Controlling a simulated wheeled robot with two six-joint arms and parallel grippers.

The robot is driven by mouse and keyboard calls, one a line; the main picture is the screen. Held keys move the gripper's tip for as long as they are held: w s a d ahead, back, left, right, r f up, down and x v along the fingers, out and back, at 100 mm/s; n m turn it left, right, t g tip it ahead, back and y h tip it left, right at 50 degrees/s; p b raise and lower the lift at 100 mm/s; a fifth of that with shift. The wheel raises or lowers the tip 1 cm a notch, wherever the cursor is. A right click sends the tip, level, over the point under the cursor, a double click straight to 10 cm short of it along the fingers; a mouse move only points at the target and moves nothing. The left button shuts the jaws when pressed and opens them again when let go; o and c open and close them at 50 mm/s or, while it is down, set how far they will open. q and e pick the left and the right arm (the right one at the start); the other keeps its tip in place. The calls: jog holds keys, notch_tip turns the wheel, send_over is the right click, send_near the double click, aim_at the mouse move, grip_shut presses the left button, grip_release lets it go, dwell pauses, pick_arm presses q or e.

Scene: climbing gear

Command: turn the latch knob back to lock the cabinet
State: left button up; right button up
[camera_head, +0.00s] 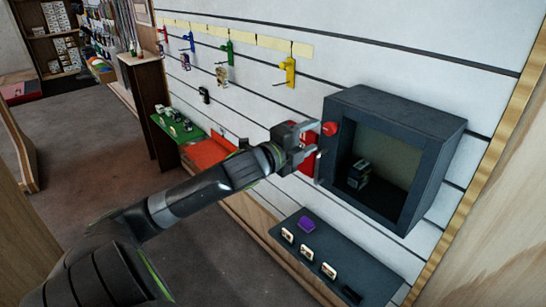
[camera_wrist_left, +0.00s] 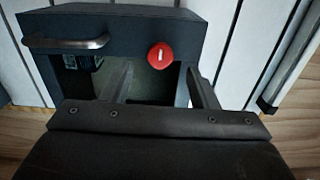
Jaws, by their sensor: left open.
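The cabinet (camera_head: 420,113) is a dark grey box on the slatted wall at right in the head view. Its dark front frame surrounds a pale interior. The red round latch knob (camera_head: 329,128) is on the front frame, near its upper left corner. In the left wrist view the knob (camera_wrist_left: 160,55) has a short white mark, close to upright in that picture. My left gripper (camera_head: 314,142) is at the knob's side of the cabinet. In the wrist view its open fingers lie to either side below the knob, apart from it. My right gripper is not in view.
A dark bar handle (camera_wrist_left: 68,43) shows on the cabinet in the wrist view. A small dark item (camera_head: 359,175) is inside the cabinet. Below is a dark shelf (camera_head: 345,262) with a purple item (camera_head: 306,224) and several small pale ones. Coloured hooks line the wall.

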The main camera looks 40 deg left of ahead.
pick_arm(q)
jog(key=s+p, duration=0.5)
jog(key=s, duration=0.7)
jog(key=shift+s+a, duration=0.2)
jog(key=shift+a, duration=0.2)
dwell(0.3)
